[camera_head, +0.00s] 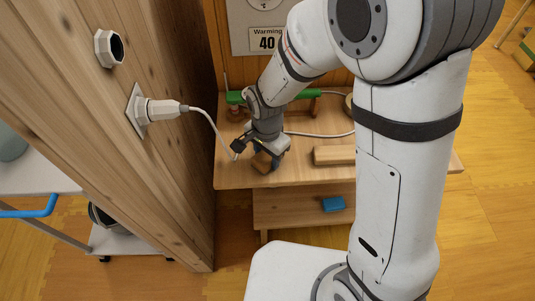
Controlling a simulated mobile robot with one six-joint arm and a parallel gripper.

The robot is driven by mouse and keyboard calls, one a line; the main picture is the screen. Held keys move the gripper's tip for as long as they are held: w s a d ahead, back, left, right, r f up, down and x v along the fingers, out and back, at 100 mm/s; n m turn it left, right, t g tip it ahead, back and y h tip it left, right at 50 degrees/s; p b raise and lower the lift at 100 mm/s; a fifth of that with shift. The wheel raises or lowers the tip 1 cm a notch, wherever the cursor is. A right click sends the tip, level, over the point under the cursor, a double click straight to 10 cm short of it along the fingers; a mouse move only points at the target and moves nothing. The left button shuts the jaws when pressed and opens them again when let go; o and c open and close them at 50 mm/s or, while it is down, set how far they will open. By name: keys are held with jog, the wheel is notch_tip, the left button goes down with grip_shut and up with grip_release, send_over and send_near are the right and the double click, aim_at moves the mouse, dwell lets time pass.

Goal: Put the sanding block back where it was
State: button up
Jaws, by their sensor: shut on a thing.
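My gripper (264,155) is low over the front left part of the wooden bench (230,177). It is shut on a small brown block, which looks like the sanding block (262,163). The gripper hides part of the block. I cannot tell whether the block touches the bench top or is just above it.
A wooden bar (334,155) lies to the right of my gripper. A green-topped tool (307,94) and a pale cable (325,134) are behind. A white plug (163,111) sits in the wooden wall at left. A blue block (334,204) lies on the lower shelf (290,207).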

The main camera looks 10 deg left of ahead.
jog(key=shift+f, duration=0.15)
jog(key=o, duration=1)
jog(key=shift+o, duration=0.2)
notch_tip(320, 180, up, 12)
jog(key=p, duration=0.1)
jog(key=shift+r+p, duration=0.2)
jog(key=shift+p, duration=0.15)
jog(key=s+d+r+n, duration=0.2)
jog(key=d, duration=0.5)
jog(key=s+d+r+n+t, duration=0.1)
jog(key=s+d+r+n, duration=0.1)
jog(key=d, duration=0.6)
jog(key=s+d+r+n+t, duration=0.1)
jog(key=s+d+r+n, duration=0.1)
jog(key=d, duration=0.6)
jog(key=shift+s+r, duration=0.45)
jog(key=shift+s, duration=0.05)
